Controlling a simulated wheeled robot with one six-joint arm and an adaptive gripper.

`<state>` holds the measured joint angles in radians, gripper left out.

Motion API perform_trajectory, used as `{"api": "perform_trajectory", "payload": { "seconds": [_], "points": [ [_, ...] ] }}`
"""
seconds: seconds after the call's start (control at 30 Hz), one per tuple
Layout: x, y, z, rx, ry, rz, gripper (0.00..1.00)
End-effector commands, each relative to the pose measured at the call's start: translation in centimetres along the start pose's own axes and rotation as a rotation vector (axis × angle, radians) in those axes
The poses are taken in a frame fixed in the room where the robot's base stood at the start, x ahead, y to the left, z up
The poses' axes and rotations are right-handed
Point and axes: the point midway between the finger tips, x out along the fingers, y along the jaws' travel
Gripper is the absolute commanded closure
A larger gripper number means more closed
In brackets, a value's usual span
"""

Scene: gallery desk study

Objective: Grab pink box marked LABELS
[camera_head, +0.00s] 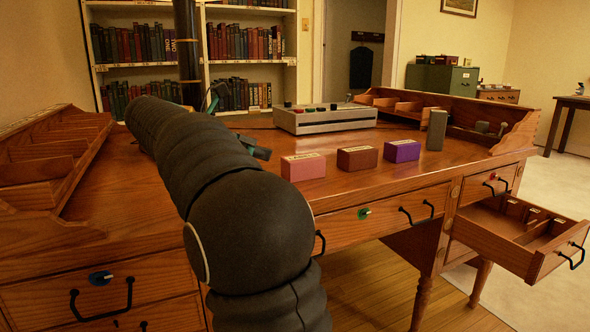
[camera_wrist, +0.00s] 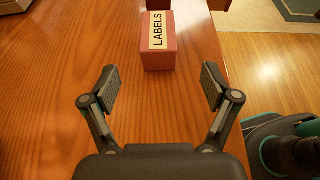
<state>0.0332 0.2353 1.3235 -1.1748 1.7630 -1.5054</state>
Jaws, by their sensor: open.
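The pink box (camera_wrist: 158,53) lies on the wooden desk near its front edge. In the wrist view its top carries a label that reads LABELS (camera_wrist: 158,30). In the head view the pink box (camera_head: 303,167) is the leftmost of three small boxes, just right of my arm. My gripper (camera_wrist: 160,88) is open and empty, with its two fingers spread wide. The box is ahead of the fingertips, roughly midway between them and apart from both. In the head view my arm hides most of the gripper.
A brown box (camera_head: 357,160) and a purple box (camera_head: 402,151) stand right of the pink one. A dark grey upright block (camera_head: 437,130) and a grey button console (camera_head: 325,118) are also on the desk (camera_head: 345,189). An open drawer (camera_head: 520,237) juts out at right.

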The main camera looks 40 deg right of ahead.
Motion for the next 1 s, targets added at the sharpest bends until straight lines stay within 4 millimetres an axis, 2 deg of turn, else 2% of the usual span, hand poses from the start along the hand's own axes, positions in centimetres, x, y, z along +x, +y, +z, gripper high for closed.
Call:
{"api": "perform_trajectory", "payload": {
  "seconds": [0.1, 0.3, 0.43, 0.73, 1.0],
  "points": [
    [2.5, -0.2, -0.1, 0.002, 0.000, -0.008, 0.14],
    [6.1, -0.1, -0.1, 0.002, 0.001, -0.008, 0.14],
    [7.4, -0.1, -0.1, 0.003, 0.001, -0.004, 0.14],
    [8.9, 0.1, -0.3, 0.002, 0.002, -0.002, 0.14],
    [12.5, 0.3, -0.6, 0.002, 0.002, -0.003, 0.14]
  ]
}}
